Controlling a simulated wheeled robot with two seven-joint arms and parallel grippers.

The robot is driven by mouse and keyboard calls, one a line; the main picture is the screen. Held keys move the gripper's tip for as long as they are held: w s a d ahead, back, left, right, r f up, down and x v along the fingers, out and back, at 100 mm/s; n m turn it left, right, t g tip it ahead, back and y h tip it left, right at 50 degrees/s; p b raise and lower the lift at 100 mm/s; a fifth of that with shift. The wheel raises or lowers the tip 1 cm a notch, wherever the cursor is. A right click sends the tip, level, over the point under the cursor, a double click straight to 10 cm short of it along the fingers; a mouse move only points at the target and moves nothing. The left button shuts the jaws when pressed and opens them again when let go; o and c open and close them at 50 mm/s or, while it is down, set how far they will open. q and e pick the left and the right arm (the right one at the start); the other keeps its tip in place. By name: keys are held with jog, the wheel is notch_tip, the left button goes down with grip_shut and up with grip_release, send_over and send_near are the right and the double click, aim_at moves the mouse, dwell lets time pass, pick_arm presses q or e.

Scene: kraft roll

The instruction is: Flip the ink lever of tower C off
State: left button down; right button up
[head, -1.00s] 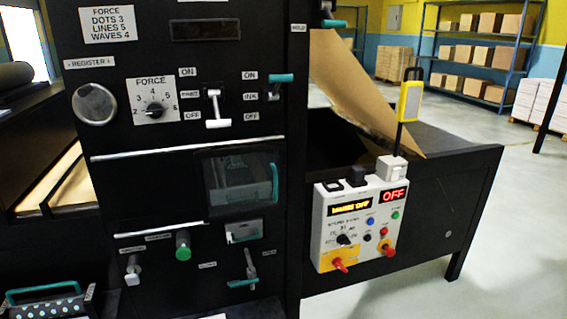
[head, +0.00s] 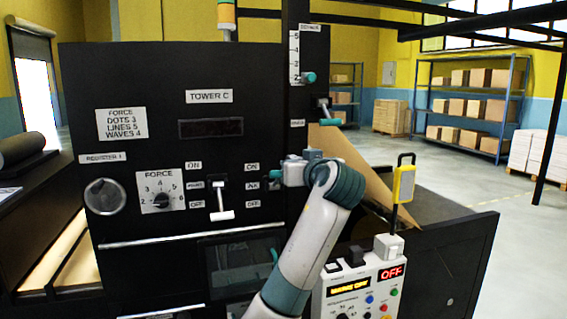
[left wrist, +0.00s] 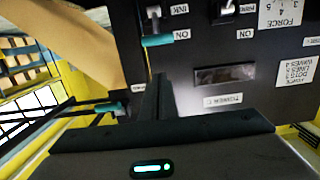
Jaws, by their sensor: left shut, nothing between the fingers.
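The black panel of tower C (head: 220,82) faces me, with its name plate (head: 209,96). In the left wrist view, which looks at the panel upside down, the teal handle of the ink lever (left wrist: 158,40) stands level with the ON label (left wrist: 182,34). My left gripper (left wrist: 160,80) is shut and empty, its dark fingers close to that handle, on its upper side; I cannot tell whether they touch. My right gripper is not in view.
A lever with a white handle (head: 225,215) sits at OFF, left of the ink labels. Another teal handle (head: 330,122) is on the upper right post. A control box (head: 352,290) reading OFF and a brown sheet (head: 352,165) are to the right.

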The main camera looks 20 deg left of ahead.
pick_arm(q)
jog(key=shift+r, duration=0.35)
jog(key=shift+a, duration=0.1)
jog(key=p, duration=0.7)
send_over(278, 179)
jog(key=s+d, duration=0.1)
jog(key=shift+d+f, duration=0.15)
jog(key=shift+f, duration=0.05)
jog(key=f, duration=0.1)
jog(key=s+f+p, duration=0.1)
jog(key=d+f+p, duration=0.1)
jog(key=f, duration=0.1)
jog(key=shift+s+f, duration=0.1)
jog(key=shift+s, duration=0.15)
